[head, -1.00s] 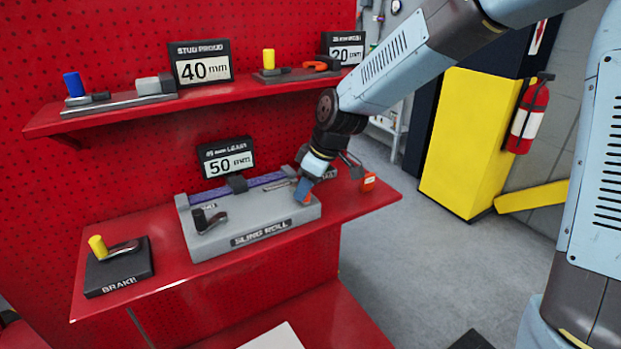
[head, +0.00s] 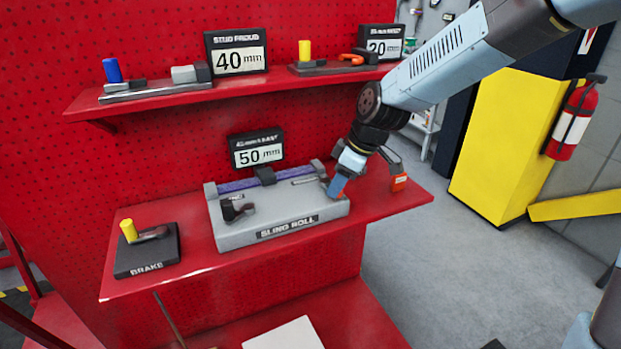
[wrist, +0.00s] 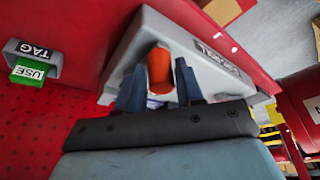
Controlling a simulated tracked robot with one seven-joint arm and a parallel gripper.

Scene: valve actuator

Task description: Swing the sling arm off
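The grey box labelled SLING ROLL (head: 285,222) stands on the lower red shelf. It has a dark lever (head: 236,209) at its left and a purple strap (head: 238,185) along its back. My gripper (head: 336,190) is low over the box's right end, pointing down. In the wrist view my gripper (wrist: 160,85) has its two fingers on either side of an upright orange handle (wrist: 159,66) and looks shut on it. The handle's base is hidden by the fingers, and the handle is hidden in the head view. I cannot tell which lever is the sling arm.
A BRAKE block (head: 147,250) with a yellow-knobbed lever stands to the left. A 50 mm sign (head: 257,150) is behind the box. A small orange item (head: 398,182) sits right of my gripper. An upper shelf (head: 180,97) overhangs behind. Open floor lies to the right.

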